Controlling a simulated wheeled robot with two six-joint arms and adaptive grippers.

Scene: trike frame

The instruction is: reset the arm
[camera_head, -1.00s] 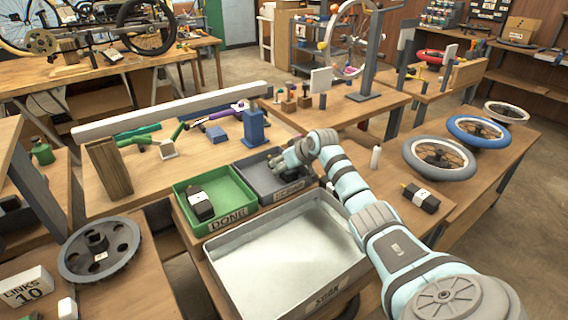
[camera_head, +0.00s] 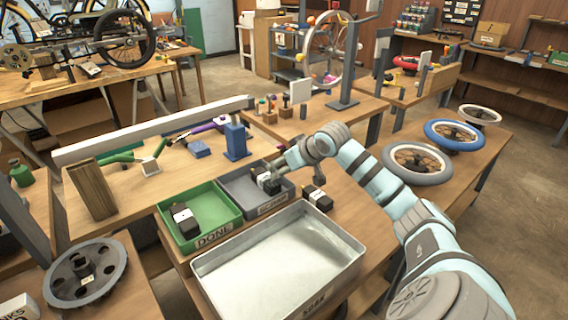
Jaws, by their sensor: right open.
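My right arm comes in from the lower right, and its gripper (camera_head: 276,166) is over the grey tray (camera_head: 238,185). The gripper is open. A black part with a white label (camera_head: 268,182) lies in the grey tray right by the fingertips; I cannot tell whether they touch it. A similar black part (camera_head: 186,220) lies in the green tray (camera_head: 217,211) marked DONE. Another black part (camera_head: 318,199) lies on the bench just right of the grey tray. My left gripper is out of view.
A large empty pale tray (camera_head: 280,262) stands in front of the two small trays. Wheels (camera_head: 418,163) lie on the right bench beyond my arm. A blue stand (camera_head: 236,141) and a long white beam (camera_head: 150,131) are behind. A dark toothed wheel (camera_head: 85,272) is at lower left.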

